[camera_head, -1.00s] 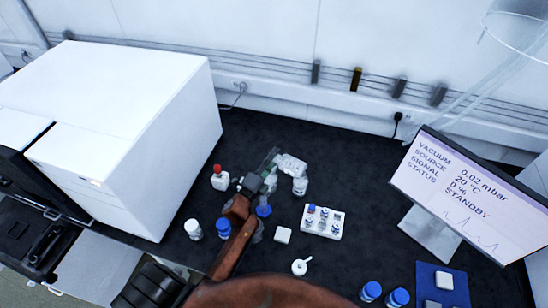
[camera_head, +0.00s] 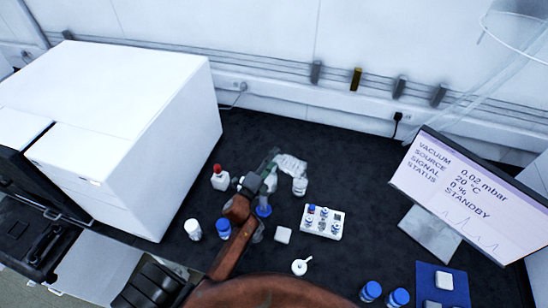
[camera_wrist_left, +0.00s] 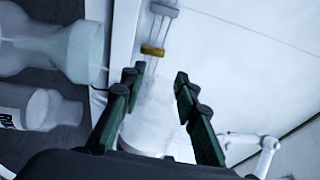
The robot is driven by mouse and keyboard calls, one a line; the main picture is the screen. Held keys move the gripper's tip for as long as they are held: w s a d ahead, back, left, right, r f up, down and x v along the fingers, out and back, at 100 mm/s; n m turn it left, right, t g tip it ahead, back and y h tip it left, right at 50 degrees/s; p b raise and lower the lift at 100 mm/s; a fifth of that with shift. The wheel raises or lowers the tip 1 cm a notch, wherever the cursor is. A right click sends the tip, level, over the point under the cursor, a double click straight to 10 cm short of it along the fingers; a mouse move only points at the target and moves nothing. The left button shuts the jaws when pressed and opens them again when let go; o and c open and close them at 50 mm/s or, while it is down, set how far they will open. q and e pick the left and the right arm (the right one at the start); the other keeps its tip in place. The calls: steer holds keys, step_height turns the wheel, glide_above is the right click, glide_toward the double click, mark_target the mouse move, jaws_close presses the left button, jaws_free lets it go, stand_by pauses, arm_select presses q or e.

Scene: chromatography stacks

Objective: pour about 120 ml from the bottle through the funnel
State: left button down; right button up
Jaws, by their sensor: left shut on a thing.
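My left gripper (camera_head: 270,160) reaches in over the middle of the bench. In the left wrist view its green fingers (camera_wrist_left: 160,100) are shut on a clear bottle (camera_wrist_left: 150,128). In the head view the clear shape at the fingertips (camera_head: 292,164) is probably this bottle, tilted well over. A pale, translucent flared piece (camera_wrist_left: 82,48), which looks like the funnel, is at the left of the wrist view, apart from the fingers. A labelled clear bottle (camera_wrist_left: 32,108) is beside it. The liquid level and any stream cannot be made out. My right gripper is not in view.
A red-capped bottle (camera_head: 220,178) and blue-capped bottles (camera_head: 223,228) stand near my arm. A white vial rack (camera_head: 335,226) is to the right. A large white instrument (camera_head: 120,130) bounds the left, a monitor (camera_head: 465,190) the right.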

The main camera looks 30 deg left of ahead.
arm_select(q)
steer(key=shift+r, duration=0.1)
steer(key=m, duration=0.2)
steer(key=shift+d+r+m+b, duration=0.2)
steer(key=shift+d+m+b, duration=0.05)
steer(key=shift+m+b, duration=0.05)
steer(key=r+m, duration=0.1)
steer(key=r+m+h, duration=0.1)
steer(key=m, duration=0.1)
steer(key=shift+d+p, duration=0.25)
steer(key=shift+p, duration=0.05)
steer(key=shift+r+m, duration=0.1)
steer(key=shift+m, duration=0.5)
steer(key=shift+d, duration=0.15)
